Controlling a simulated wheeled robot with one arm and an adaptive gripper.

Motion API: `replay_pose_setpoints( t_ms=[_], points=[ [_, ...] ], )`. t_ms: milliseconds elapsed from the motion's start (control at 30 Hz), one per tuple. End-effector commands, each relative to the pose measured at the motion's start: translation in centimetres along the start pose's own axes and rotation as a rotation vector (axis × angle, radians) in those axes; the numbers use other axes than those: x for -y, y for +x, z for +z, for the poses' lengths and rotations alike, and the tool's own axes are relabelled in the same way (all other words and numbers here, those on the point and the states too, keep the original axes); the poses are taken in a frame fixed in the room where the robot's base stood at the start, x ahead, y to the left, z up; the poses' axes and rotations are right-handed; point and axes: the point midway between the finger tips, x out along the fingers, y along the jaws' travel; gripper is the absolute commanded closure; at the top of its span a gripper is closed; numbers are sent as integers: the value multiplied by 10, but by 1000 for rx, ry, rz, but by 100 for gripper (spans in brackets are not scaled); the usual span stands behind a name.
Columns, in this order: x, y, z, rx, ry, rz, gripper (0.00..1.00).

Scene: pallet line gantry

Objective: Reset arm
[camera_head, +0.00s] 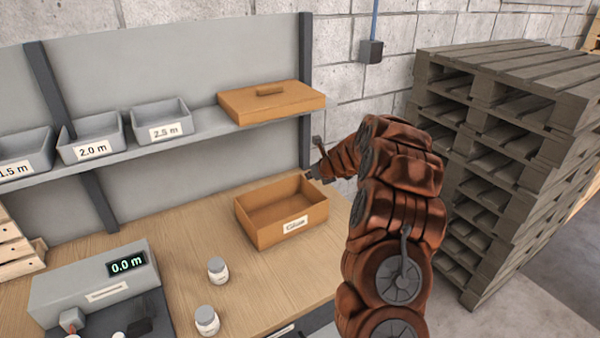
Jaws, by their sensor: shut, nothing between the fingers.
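My arm, with its reddish-brown cover, rises at the right of the bench and bends left at the top. My gripper (312,174) is at its end, small and dark in this view. It is shut and empty, pointing left, above the back right corner of an open orange box (265,236) labelled "Glue". It looks apart from the box, though the exact height is hard to tell. The wooden bench (190,258) lies below, and the inside of the box shows no contents.
A shelf (205,132) holds grey bins (161,122) and an orange lid (270,101) with a handle. Two white jars (218,270) and a grey device (95,285) reading "0.0 m" stand on the bench. Stacked pallets (500,150) stand close on the right.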

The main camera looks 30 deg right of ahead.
Motion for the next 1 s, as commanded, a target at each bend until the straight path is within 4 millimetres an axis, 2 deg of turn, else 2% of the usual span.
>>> replay_pose_setpoints(
  t_ms=[233, 367, 467, 600, 667, 800, 1000],
  points=[
    [-4, -2, 2, 0, -11, 6, 100],
    [-30, -11, 12, 2, -105, 50, 100],
    [-71, -25, 20, -1, -253, 119, 100],
    [-137, -54, 25, 1, -513, 234, 100],
    [-163, -69, 24, 3, -626, 279, 100],
    [-219, -104, 13, 9, -883, 389, 100],
    [-283, -158, -19, 16, -1245, 541, 100]
  ],
)
